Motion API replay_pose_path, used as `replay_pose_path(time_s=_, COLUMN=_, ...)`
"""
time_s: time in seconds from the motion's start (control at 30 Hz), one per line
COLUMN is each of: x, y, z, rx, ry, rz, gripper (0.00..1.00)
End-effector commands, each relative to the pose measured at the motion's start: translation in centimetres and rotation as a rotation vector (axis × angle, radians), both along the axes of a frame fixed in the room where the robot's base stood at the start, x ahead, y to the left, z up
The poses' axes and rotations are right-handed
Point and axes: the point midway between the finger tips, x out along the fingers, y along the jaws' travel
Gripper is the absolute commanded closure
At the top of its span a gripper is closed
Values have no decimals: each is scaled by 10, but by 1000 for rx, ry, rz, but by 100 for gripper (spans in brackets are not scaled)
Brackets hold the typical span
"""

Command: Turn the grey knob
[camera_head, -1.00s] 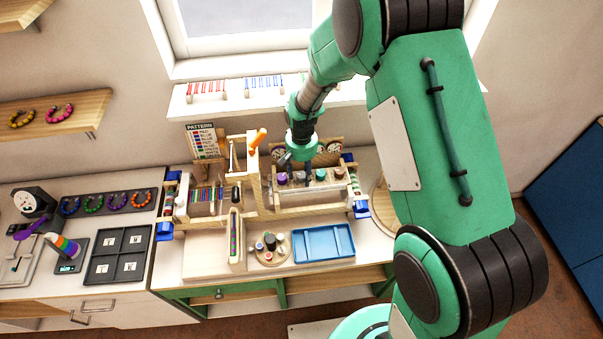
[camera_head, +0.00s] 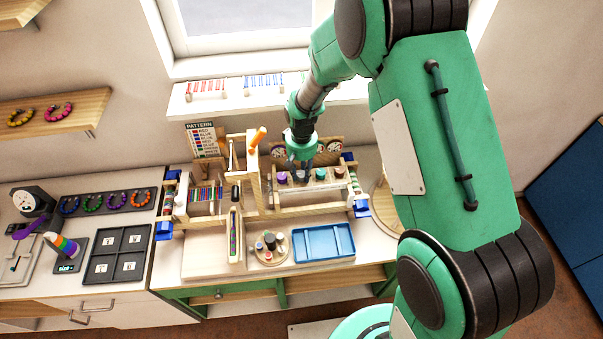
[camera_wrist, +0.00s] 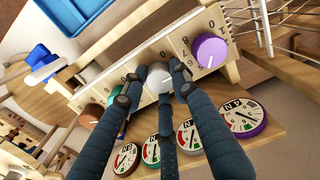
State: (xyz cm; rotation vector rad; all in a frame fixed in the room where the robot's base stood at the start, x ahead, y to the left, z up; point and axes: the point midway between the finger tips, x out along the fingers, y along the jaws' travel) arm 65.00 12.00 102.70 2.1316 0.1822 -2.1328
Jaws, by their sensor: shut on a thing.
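The grey knob (camera_wrist: 159,79) sits in a row on a pale wooden panel with numbers around each knob. My gripper (camera_wrist: 155,84) has its dark fingers around this knob in the wrist view, with fingertips at its sides and lower edge. My gripper is shut on the knob, which is partly covered by the fingers. In the head view my gripper (camera_head: 300,168) reaches down to the knob row, and the grey knob is hidden behind the fingers there.
A purple knob (camera_wrist: 209,50) is on one side of the grey one; a green knob (camera_wrist: 115,94) and a brown knob (camera_wrist: 92,114) are on the other. Several round dials (camera_wrist: 242,117) stand close by my fingers. A blue tray (camera_head: 324,243) lies in front.

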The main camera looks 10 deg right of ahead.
Motion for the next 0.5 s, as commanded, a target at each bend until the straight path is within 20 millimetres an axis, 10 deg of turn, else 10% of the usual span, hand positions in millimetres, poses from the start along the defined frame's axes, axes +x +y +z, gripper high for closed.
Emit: replay_pose_path(time_s=0.5, x=2, y=1, z=1, rx=1, ry=-4, rz=318, gripper=98)
